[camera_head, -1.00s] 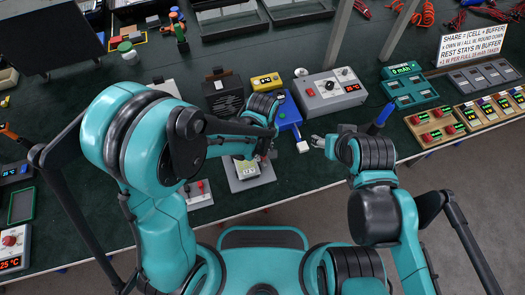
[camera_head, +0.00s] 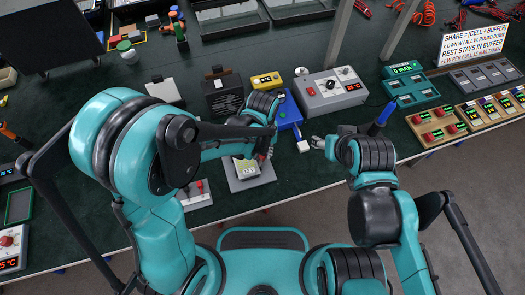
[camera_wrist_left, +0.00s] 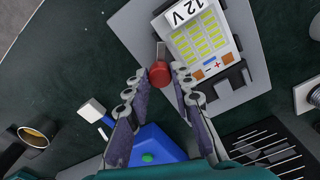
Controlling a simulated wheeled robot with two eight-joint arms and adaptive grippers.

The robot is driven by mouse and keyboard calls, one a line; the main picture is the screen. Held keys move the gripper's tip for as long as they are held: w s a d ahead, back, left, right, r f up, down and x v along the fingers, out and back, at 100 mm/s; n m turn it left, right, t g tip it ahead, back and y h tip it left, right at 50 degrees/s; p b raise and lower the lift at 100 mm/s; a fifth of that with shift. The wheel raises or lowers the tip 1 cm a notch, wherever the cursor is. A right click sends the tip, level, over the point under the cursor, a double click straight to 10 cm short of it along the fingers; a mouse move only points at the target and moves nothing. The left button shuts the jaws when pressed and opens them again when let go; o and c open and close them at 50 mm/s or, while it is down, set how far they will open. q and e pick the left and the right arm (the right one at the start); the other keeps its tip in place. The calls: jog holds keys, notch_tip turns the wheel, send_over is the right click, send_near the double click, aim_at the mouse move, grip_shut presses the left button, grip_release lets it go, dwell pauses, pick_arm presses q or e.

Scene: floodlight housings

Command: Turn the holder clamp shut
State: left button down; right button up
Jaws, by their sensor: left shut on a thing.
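The holder (camera_wrist_left: 215,60) is a grey plate carrying a white module with yellow-green cells and a "12 V" label. In the head view the holder (camera_head: 246,183) lies near the table's front edge, partly behind my left arm. A red clamp knob (camera_wrist_left: 160,73) on a metal lever sits at the module's side. My left gripper (camera_wrist_left: 160,78) is shut on the red knob, one finger on each side of it. In the head view my left gripper (camera_head: 267,150) is over the holder's right side. My right gripper (camera_head: 317,142) hangs right of the holder, apart from it; its jaw opening is unclear.
A blue device (camera_head: 288,112) stands just behind the holder, with a white block beside it. A grey control box (camera_head: 330,92) is further right. A small panel with red knobs (camera_head: 194,194) lies left of the holder. Bare green tabletop is left of that.

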aim_at(262, 154)
pick_arm(q)
jog(key=m, duration=0.5)
jog(key=shift+m+b, duration=0.3)
jog(key=m, duration=0.4)
jog(key=shift+m, duration=0.4)
jog(key=c, duration=1.3)
grip_release()
notch_tip(262, 154, up, 12)
